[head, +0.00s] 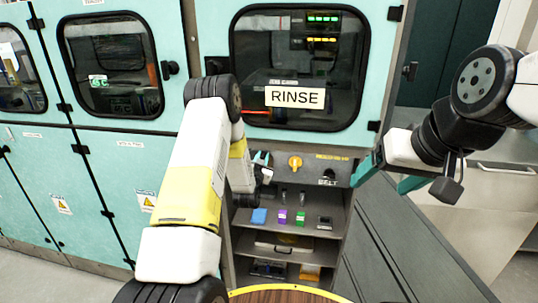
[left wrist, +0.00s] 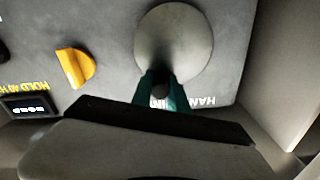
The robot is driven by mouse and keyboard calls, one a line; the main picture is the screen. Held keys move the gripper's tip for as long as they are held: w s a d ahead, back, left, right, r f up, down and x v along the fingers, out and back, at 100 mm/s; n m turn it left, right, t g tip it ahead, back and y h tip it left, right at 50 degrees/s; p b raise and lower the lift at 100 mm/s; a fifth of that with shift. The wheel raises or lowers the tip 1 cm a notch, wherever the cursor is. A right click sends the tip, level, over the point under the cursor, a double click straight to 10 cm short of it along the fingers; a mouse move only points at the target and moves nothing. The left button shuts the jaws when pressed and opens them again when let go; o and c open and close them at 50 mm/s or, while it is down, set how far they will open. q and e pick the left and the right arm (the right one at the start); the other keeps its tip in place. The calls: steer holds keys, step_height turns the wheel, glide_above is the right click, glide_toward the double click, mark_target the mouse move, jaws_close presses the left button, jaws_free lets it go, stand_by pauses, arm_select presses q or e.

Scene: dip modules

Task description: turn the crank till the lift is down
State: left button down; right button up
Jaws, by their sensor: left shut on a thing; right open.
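The crank shows in the left wrist view as a round grey disc (left wrist: 178,35) on a grey panel, with a small dark handle (left wrist: 160,91) near its rim. My left gripper (left wrist: 161,88) has its teal fingers closed on that handle. In the head view my left gripper (head: 262,160) is at the panel under the RINSE window, and my arm and hand hide the crank there. My right gripper (head: 389,176) is open and empty, to the right of the panel. I cannot make out the lift; the RINSE window (head: 297,65) shows only a dim interior.
Shelves below hold blue (head: 259,216), purple (head: 282,216) and green (head: 300,218) blocks.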

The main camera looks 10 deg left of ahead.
arm_select(q)
steer(key=shift+f, duration=0.15)
steer(key=c, duration=1.3)
jaws_free()
steer(key=s, duration=0.7)
steer(key=shift+s+a, duration=0.15)
steer(key=shift+s, duration=0.25)
